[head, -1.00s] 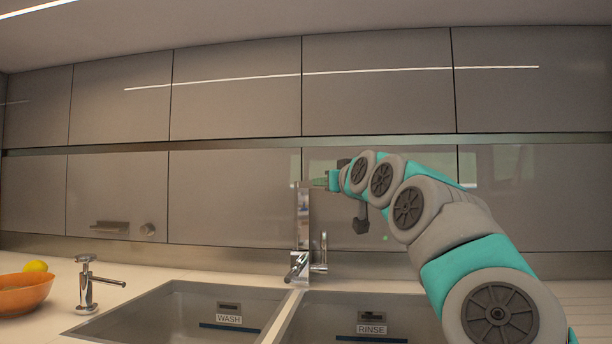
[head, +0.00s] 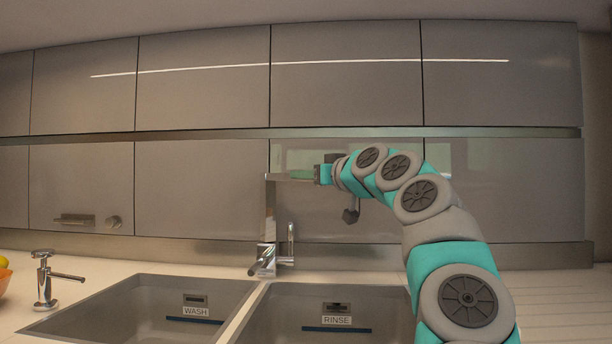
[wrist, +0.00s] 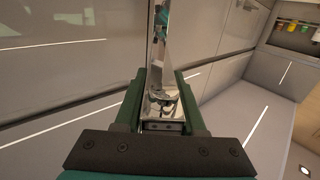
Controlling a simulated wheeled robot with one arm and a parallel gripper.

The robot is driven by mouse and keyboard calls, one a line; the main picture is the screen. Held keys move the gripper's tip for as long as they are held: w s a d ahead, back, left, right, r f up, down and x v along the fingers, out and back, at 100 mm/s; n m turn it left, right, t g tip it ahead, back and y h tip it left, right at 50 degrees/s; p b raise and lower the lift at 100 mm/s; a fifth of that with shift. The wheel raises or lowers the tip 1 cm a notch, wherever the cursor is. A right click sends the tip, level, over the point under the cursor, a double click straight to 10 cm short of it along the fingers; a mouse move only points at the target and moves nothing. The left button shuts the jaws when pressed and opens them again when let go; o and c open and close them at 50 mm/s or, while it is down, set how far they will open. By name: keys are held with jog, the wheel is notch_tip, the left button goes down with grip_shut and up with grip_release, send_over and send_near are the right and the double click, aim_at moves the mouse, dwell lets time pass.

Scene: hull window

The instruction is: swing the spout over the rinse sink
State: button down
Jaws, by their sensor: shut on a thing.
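The chrome faucet's upright post (head: 270,215) stands behind the divider between the two sinks. Its flat spout (head: 292,178) runs from the top of the post to the right, high above the counter. My gripper (head: 319,175) is shut on the spout near its right end. In the wrist view the shiny spout (wrist: 160,65) lies between the two green fingers of my gripper (wrist: 162,78). The rinse sink (head: 325,312), labelled RINSE, is at the right, below and in front of my gripper. The spout tip is hidden by my gripper.
The wash sink (head: 135,310) is left of the rinse sink. A soap dispenser (head: 45,280) stands at the left, near an orange bowl (head: 3,283) cut off by the edge. Grey cabinets (head: 200,190) rise close behind the faucet. Clear counter (head: 555,295) lies at the right.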

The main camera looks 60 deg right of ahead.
jog(key=shift+s+r, duration=0.15)
jog(key=shift+r, duration=0.1)
jog(key=c, duration=0.8)
grip_release()
jog(key=shift+d, duration=0.1)
jog(key=shift+c, duration=0.2)
jog(key=o, duration=0.3)
jog(key=shift+f, duration=0.15)
jog(key=b+v, duration=0.2)
jog(key=v, duration=0.5)
jog(key=shift+s+a+f, duration=0.1)
jog(key=shift+s+a, duration=0.15)
